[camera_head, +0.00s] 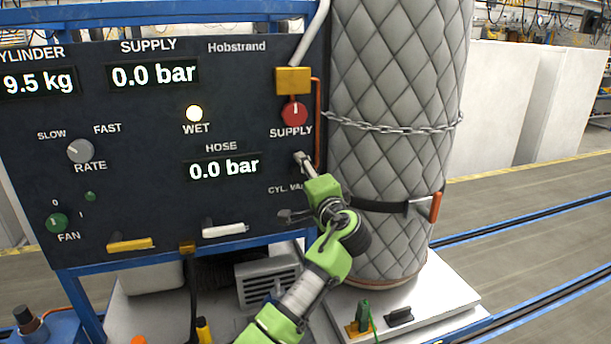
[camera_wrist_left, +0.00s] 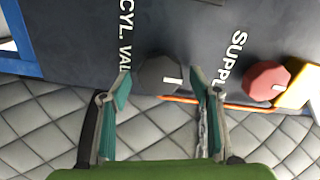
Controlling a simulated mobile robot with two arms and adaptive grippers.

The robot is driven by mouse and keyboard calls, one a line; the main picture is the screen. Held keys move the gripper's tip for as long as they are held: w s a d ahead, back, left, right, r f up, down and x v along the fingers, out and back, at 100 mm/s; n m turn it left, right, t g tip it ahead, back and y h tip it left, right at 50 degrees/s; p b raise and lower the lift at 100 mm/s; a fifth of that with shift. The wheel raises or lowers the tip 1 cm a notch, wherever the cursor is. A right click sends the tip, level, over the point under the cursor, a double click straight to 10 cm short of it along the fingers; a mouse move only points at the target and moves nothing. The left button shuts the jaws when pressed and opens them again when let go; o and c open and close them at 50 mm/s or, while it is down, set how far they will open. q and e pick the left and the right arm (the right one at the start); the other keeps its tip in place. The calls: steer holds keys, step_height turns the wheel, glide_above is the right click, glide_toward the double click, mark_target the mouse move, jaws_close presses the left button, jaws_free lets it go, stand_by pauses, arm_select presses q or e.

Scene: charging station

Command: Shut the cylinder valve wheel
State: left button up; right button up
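The cylinder valve wheel is a dark grey round knob (camera_wrist_left: 160,76) with a white pointer mark on the black control panel (camera_head: 140,185). In the left wrist view it lies between my fingertips, between the "CYL. VAL" and "SUPPLY" labels. In the head view my gripper largely hides it. My left gripper (camera_head: 292,187) is open in front of the panel's right edge. In the wrist view, its two green-padded fingers (camera_wrist_left: 159,88) stand apart on either side of the knob, with no clear contact. My right gripper is not in view.
A red SUPPLY knob (camera_head: 294,114) sits just above, beside an orange pipe (camera_head: 317,120). A tall quilted cylinder (camera_head: 395,90) with a chain (camera_head: 395,127) stands right of the panel. The hose display (camera_head: 223,167) reads 0.0 bar. The WET lamp (camera_head: 194,113) is lit.

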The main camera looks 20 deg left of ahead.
arm_select(q)
steer(key=v, duration=1.2)
